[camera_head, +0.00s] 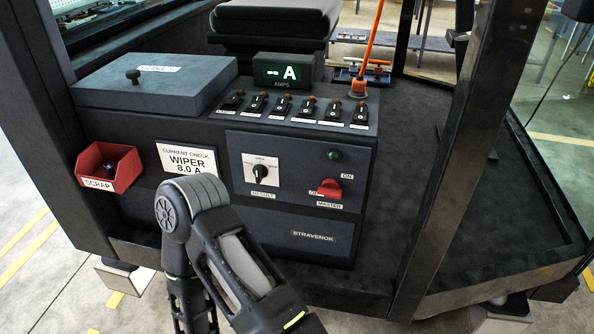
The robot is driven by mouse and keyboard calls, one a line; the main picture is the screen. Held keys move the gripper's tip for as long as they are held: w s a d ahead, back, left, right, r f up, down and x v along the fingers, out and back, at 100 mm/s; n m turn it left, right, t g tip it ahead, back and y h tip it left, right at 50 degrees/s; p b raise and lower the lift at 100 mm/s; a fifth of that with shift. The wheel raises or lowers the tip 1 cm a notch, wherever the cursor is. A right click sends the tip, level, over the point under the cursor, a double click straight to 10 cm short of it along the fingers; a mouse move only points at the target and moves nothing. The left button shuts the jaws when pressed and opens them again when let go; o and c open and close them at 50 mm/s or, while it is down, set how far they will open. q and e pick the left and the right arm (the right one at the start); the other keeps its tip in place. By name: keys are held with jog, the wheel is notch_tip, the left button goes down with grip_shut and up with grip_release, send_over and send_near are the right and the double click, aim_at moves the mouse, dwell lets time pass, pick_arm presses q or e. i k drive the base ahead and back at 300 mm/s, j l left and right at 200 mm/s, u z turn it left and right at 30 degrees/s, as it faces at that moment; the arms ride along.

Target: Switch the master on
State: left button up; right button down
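The red master switch (330,188) is on the front panel (300,218) of the dark grey console, above a MASTER label. An ON label stands to its upper right, and a partly covered label, seemingly OFF, is at its left. The red handle lies roughly level, its end toward the left label. A dark green lamp (334,154) sits above it and does not look brightly lit. One of my arms bends up into the bottom middle, left of and below the switch. Neither gripper's fingertips show.
A selector knob (261,173) is left of the switch. A row of toggles and an AMPS display (284,71) reading "-- A" are on top. A red SCRAP bin (107,166), a lidded box (155,80) and a dark cab post (455,160) flank the panel.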

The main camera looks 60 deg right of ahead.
aim_at(330, 187)
jog(key=z, duration=2.05)
